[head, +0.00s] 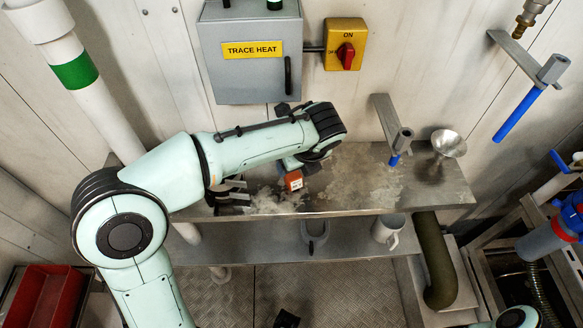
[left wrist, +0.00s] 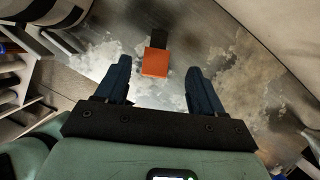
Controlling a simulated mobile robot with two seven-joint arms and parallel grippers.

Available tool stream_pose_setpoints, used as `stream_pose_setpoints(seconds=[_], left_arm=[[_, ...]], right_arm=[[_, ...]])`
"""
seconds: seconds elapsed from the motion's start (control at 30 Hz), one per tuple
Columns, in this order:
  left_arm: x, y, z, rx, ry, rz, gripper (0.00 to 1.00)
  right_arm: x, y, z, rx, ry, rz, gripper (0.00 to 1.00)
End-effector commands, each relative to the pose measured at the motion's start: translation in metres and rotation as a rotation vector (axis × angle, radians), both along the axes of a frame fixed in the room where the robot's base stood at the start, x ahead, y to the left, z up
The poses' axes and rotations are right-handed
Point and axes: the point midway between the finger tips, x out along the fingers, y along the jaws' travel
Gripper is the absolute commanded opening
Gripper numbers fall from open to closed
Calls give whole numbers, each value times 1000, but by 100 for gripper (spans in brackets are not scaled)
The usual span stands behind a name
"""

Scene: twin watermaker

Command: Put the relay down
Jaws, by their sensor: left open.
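The relay, a small orange block (head: 293,180) with a black part, appears to rest on the stained metal bench (head: 345,180). In the left wrist view the relay (left wrist: 155,62) lies between the spread fingers, with a visible gap on both sides. My left gripper (left wrist: 159,77) is open and empty, pointing down at the bench. In the head view its wrist hides most of the fingers. My right gripper is not in view.
A grey TRACE HEAT box (head: 250,75) and a yellow switch (head: 345,45) are on the wall behind. A bracket (head: 390,125) and metal funnel (head: 448,143) stand at the bench's right. A lower shelf holds a white mug (head: 388,229). Bench between relay and bracket is clear.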

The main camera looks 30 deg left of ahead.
Motion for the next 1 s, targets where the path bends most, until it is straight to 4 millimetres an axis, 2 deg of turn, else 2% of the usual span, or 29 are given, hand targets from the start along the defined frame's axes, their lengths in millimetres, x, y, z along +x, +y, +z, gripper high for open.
stream_pose_setpoints(seconds=[0.37, 0.67, 0.77, 0.8, 0.87, 1.0], left_arm=[[8, 18, -48, -2, 3, 2, 68], [9, 20, -52, -2, 0, 1, 68], [9, 20, -52, -2, 0, 1, 39], [9, 20, -52, -2, 0, 1, 26], [9, 20, -52, -2, 0, 1, 8], [9, 20, -53, -2, 0, 1, 6]], right_arm=[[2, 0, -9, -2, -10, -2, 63], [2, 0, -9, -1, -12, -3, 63], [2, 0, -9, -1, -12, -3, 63], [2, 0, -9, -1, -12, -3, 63], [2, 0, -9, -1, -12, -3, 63], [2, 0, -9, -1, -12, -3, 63]])
